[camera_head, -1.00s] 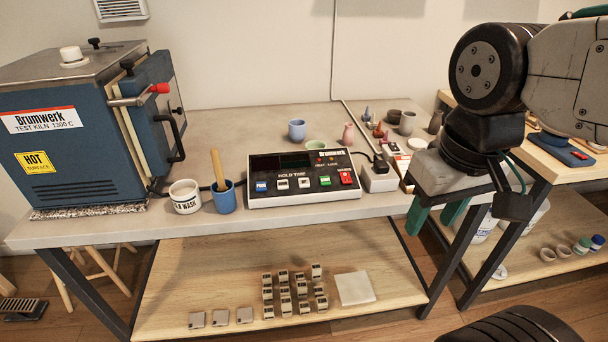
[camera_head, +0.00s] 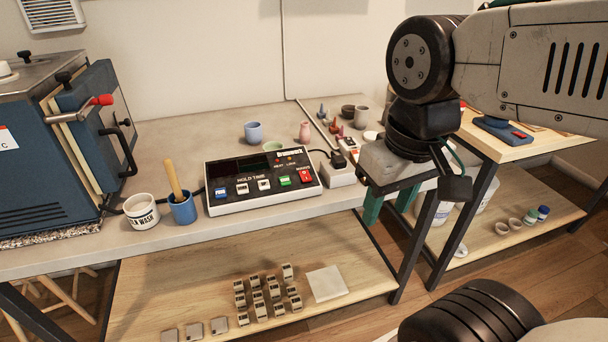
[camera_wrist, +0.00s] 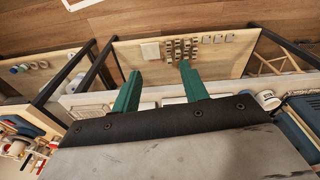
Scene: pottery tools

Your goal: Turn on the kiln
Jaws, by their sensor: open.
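The blue kiln (camera_head: 50,185) stands at the left end of the grey table, partly cut off by the picture edge. Its door with a red-tipped handle (camera_head: 101,100) looks shut. The kiln controller (camera_head: 238,206) lies right of it, with a dark display and a row of blue, white, green and red buttons. The green button (camera_head: 285,181) is next to the red switch (camera_head: 306,176). My gripper (camera_head: 388,205) is open and empty, right of the controller and apart from it, fingers pointing down. In the wrist view my green fingers (camera_wrist: 160,88) are spread with nothing between them.
A white cup (camera_head: 141,212) and a blue cup with a wooden stick (camera_head: 183,209) stand between kiln and controller. The lower shelf (camera_head: 190,288) holds several small blocks.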

